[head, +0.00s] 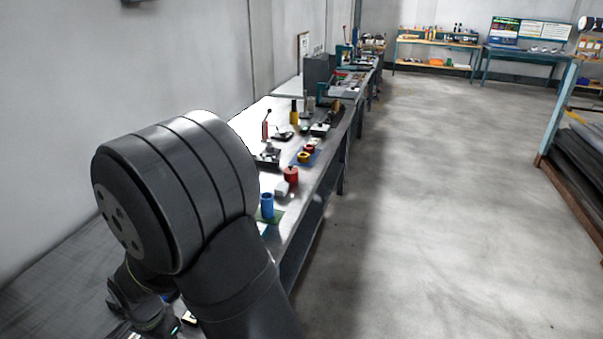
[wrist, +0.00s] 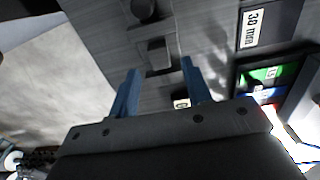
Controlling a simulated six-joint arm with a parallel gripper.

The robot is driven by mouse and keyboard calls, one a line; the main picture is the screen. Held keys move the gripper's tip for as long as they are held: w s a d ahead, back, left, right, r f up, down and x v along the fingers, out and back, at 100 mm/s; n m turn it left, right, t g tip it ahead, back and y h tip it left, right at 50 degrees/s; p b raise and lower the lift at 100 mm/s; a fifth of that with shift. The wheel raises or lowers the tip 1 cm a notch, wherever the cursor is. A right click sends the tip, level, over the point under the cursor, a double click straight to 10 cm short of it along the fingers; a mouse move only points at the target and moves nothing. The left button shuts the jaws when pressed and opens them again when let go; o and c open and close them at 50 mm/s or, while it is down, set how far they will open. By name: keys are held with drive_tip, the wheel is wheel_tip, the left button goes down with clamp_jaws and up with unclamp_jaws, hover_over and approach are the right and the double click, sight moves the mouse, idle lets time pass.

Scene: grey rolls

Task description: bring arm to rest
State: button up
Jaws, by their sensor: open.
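My gripper (wrist: 158,90) shows in the wrist view with two blue fingers spread apart and nothing between them. Beyond the fingers is a dark grey surface with small dark blocks (wrist: 152,55) on it. In the head view my large dark arm joint fills the left foreground and hides much of the near bench. The gripper's fingers cannot be made out in the head view.
A long metal workbench (head: 317,190) runs away along the wall. On it stand a blue cylinder (head: 267,206), a red cylinder (head: 291,177) and several tools. The floor (head: 440,200) to the right is open. A label reading 30 mm (wrist: 258,25) shows in the wrist view.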

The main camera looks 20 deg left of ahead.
drive_tip(key=w+d+r, duration=0.7)
drive_tip(key=w+d, duration=0.1)
drive_tip(key=d, duration=0.1)
drive_tip(key=s+a, duration=0.3)
drive_tip(key=a, duration=1.5)
drive_tip(key=s+a+f, duration=0.1)
drive_tip(key=s+a, duration=0.2)
drive_tip(key=a, duration=0.3)
drive_tip(key=s+a+f+n, duration=0.1)
drive_tip(key=s+a+f, duration=0.1)
drive_tip(key=s+a, duration=0.2)
drive_tip(key=a, duration=0.2)
drive_tip(key=shift+s+a+f, duration=0.15)
drive_tip(key=shift+s+a, duration=0.1)
drive_tip(key=shift+a, duration=0.05)
